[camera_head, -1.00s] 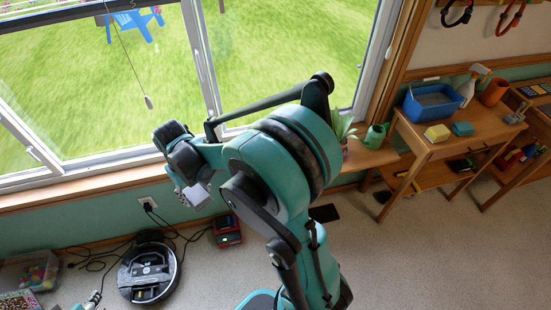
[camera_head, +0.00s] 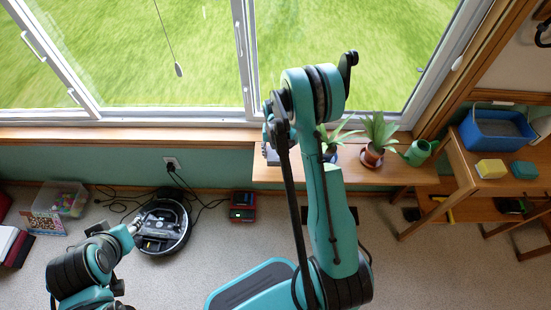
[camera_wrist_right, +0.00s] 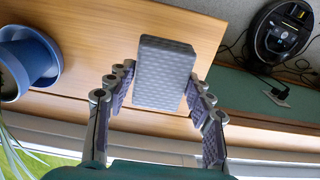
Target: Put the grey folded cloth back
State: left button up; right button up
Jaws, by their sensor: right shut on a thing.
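The grey folded cloth (camera_wrist_right: 165,72) is a thick, quilted-looking grey block in the right wrist view. My right gripper (camera_wrist_right: 160,82) is shut on it, with fingers on both sides. In the head view my right gripper (camera_head: 270,153) is over the left end of the wooden window shelf (camera_head: 285,176), largely hidden by its own arm. In the wrist view the cloth appears in front of the shelf's wooden top; the gap between them is unclear. My left gripper (camera_head: 147,243) shows small near the robot vacuum (camera_head: 165,222), its fingers too small to judge.
Potted plants (camera_head: 378,140) and a green watering can (camera_head: 418,152) stand right of the gripper on the shelf. A blue pot (camera_wrist_right: 30,60) shows close by in the wrist view. A red device (camera_head: 243,206) lies on the floor. A table (camera_head: 455,165) holds a blue bin and sponge.

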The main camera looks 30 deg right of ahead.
aim_at(275, 156)
jog(key=shift+w+d+f+b, duration=0.3)
jog(key=shift+w+d+f, duration=0.35)
jog(key=shift+w+f, duration=0.25)
notch_tip(275, 156, down, 4)
jog(key=shift+r+b, duration=0.15)
jog(key=shift+b, duration=0.9)
jog(key=shift+r, duration=0.15)
jog(key=o, duration=1.1)
